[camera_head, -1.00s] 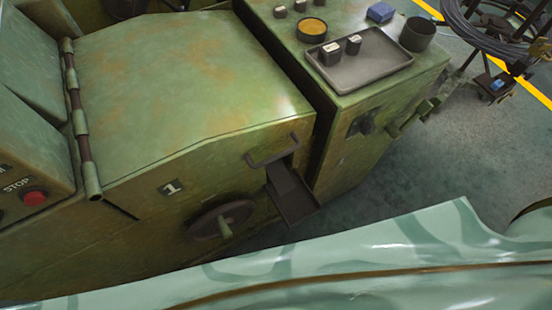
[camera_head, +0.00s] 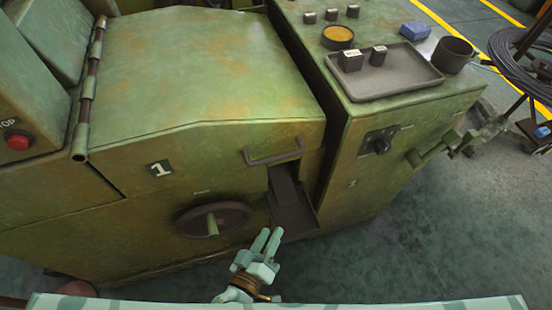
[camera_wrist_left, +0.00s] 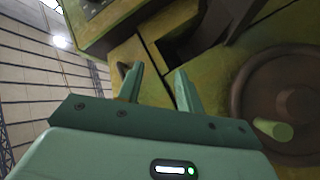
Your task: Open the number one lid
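The number one lid (camera_head: 210,75) is a green, rust-stained cover, closed on the machine, with its hinge rod (camera_head: 90,80) on the left. Its front face bears a "1" plate (camera_head: 160,169) and a dark bar handle (camera_head: 273,153) at the right. My left gripper (camera_head: 271,240) is below the handle, in front of the dark chute, apart from the handle. In the left wrist view the left gripper's fingers (camera_wrist_left: 158,82) are spread with nothing between them. My right gripper is in neither view.
A handwheel (camera_head: 212,220) juts from the front below the lid; it also shows close to my gripper in the left wrist view (camera_wrist_left: 285,100). A dark chute (camera_head: 292,205) sticks out under the handle. A grey tray (camera_head: 385,72) lies on the right cabinet.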

